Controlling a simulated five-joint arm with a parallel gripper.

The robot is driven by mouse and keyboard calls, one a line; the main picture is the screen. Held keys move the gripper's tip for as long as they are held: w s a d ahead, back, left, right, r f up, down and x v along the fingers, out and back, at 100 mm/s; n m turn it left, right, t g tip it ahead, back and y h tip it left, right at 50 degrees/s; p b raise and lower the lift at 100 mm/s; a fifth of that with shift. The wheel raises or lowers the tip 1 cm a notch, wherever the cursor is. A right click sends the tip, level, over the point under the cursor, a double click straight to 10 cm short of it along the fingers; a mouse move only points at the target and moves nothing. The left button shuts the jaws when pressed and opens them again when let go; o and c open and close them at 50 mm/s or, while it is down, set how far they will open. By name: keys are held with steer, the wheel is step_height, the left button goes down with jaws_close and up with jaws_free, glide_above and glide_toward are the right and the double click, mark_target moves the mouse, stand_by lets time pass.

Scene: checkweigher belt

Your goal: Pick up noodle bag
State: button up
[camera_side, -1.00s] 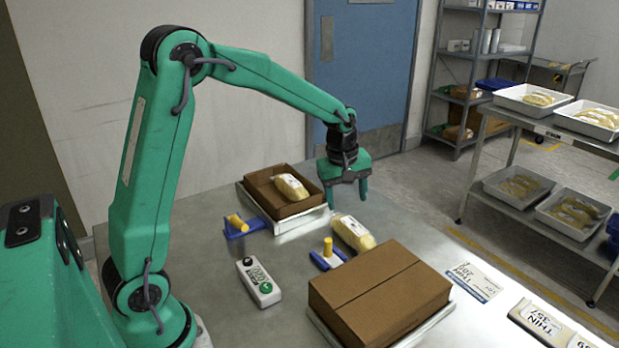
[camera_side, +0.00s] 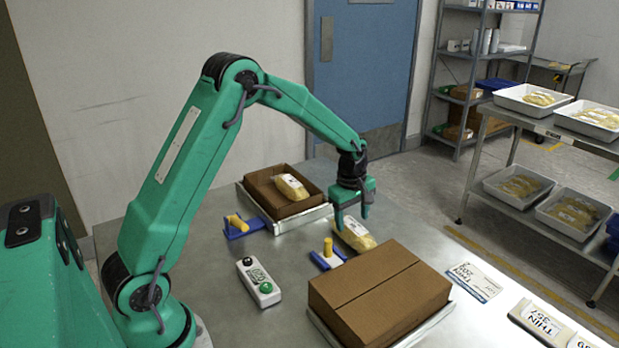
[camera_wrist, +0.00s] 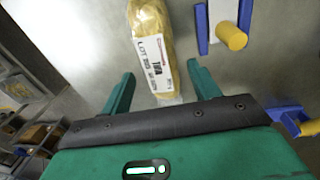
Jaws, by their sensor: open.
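A noodle bag (camera_side: 356,237), yellow with a white label, lies on the metal table between the two cardboard boxes. In the wrist view the noodle bag (camera_wrist: 155,50) lies ahead of my gripper, its labelled end reaching in between the fingertips. My gripper (camera_side: 351,216) is open and points down just above the bag's far end, partly hiding it. In the wrist view my gripper (camera_wrist: 161,82) has one finger on each side of the bag, with gaps. A second noodle bag (camera_side: 291,186) lies in the open cardboard box (camera_side: 262,189).
A closed cardboard box (camera_side: 380,290) stands close in front of the bag. Blue brackets with yellow knobs (camera_side: 328,250) (camera_side: 238,224) and a button box (camera_side: 258,282) stand to the left. Label cards (camera_side: 466,280) lie at right. Racks with trays stand behind.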

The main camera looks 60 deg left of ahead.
mark_target(353, 226)
steer(key=shift+f, duration=0.25)
steer(key=shift+w+a+f, duration=0.1)
steer(key=shift+w+f, duration=0.1)
steer(key=shift+f, duration=1.05)
steer(key=shift+w+f, duration=0.2)
steer(key=shift+f, duration=1.05)
steer(key=c, duration=0.9)
